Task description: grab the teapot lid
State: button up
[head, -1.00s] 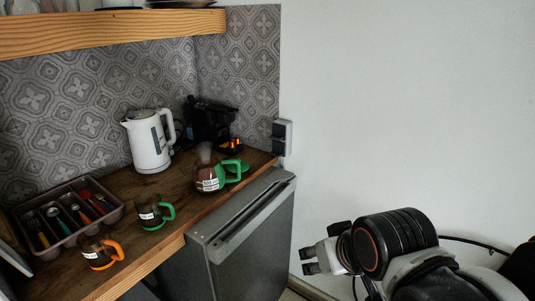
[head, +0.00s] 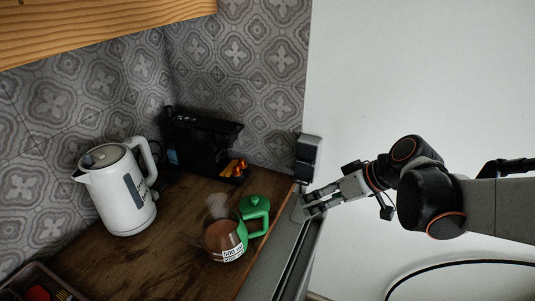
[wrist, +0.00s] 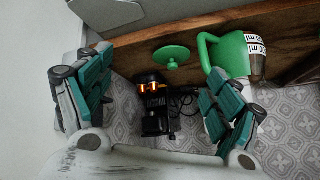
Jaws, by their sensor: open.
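The green teapot lid (head: 255,207), a round disc with a knob, lies on the wooden counter close behind the teapot's green handle. It also shows in the wrist view (wrist: 172,56), between my two fingers in the picture and beyond them. The glass teapot (head: 222,238) holds brown liquid and has a white label; its green handle (wrist: 221,54) shows right of the lid in the wrist view. My gripper (head: 309,203) is open and empty, to the right of the lid by the counter's right edge, apart from it. Its spread fingers (wrist: 155,80) show in the wrist view.
A white kettle (head: 118,190) stands at the left. A black coffee machine (head: 203,143) stands behind the lid against the tiled wall. A dark box (head: 308,158) is on the wall beside the counter's right end. A tray (head: 22,283) shows at lower left.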

jog(key=w+a+f+n+g+y+p, duration=0.2)
jog(key=w+a+f+n+y+p, duration=0.1)
jog(key=w+a+f+n+y, duration=0.3)
jog(key=n+b, duration=0.2)
jog(key=n, duration=0.1)
send_near(255, 198)
jog(key=shift+y, duration=0.3)
jog(key=a+f, duration=0.1)
jog(key=w+a+f, duration=0.1)
jog(key=a, duration=0.1)
jog(key=shift+a+f, duration=0.25)
jog(key=shift+f, duration=0.15)
jog(key=shift+r+b+x, duration=0.15)
jog(key=shift+b+x, duration=0.45)
jog(key=shift+x, duration=0.9)
jog(key=shift+r+b+x, duration=0.1)
jog(key=shift+b+x, duration=0.45)
jog(key=shift+x, duration=0.95)
jog(key=shift+s+r+m, duration=0.1)
jog(key=shift+s+m, duration=0.1)
jog(key=shift+m, duration=0.1)
jog(key=c, duration=0.7)
